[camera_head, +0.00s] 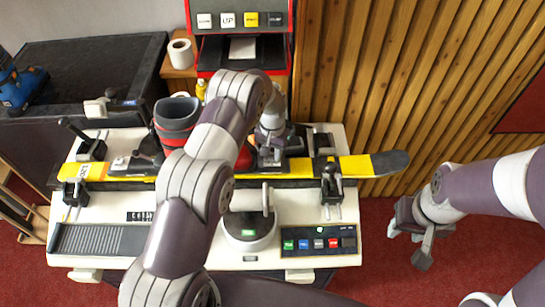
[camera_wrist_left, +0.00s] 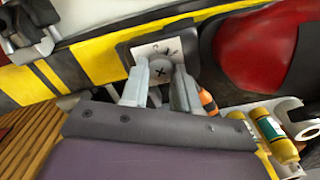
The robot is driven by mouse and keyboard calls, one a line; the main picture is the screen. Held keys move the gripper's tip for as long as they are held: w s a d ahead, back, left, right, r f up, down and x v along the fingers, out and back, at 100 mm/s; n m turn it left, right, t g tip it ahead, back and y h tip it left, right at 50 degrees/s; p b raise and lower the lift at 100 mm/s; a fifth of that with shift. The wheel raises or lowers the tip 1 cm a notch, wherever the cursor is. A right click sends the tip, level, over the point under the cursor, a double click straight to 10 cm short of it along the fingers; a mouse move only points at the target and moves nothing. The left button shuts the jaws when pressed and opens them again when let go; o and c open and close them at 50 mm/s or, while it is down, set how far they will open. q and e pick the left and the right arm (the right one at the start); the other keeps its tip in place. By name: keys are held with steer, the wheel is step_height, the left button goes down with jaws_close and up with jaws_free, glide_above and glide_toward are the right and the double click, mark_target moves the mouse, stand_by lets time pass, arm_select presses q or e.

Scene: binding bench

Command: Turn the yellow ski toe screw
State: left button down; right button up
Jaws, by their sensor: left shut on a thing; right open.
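The yellow ski (camera_head: 355,167) lies across the white binding bench, held near both ends by black clamps. My left gripper (camera_head: 270,153) is over the ski, just right of the red and grey boot (camera_head: 176,112). In the left wrist view, the fingers of my left gripper (camera_wrist_left: 159,92) are shut on the round grey toe screw (camera_wrist_left: 158,72), which has a cross on its head. A white marked plate (camera_wrist_left: 150,49) is behind the screw, and the red boot toe (camera_wrist_left: 262,48) is close by. My right gripper (camera_head: 422,236) is open and empty over the red floor, right of the bench.
Clamps with levers stand at the left (camera_head: 88,145) and right (camera_head: 331,182) of the bench. A round device (camera_head: 248,232) and a button panel (camera_head: 318,243) are in front of the ski. A red-framed display (camera_head: 240,20) stands behind. Small bottles (camera_wrist_left: 272,132) show in the wrist view.

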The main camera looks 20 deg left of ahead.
arm_select(q)
steer(key=shift+s+f+m+b, duration=0.1)
steer(key=shift+s+m+b, duration=0.1)
steer(key=shift+m+b, duration=1.5)
steer(key=shift+m+p, duration=0.4)
steer(key=shift+m, duration=0.1)
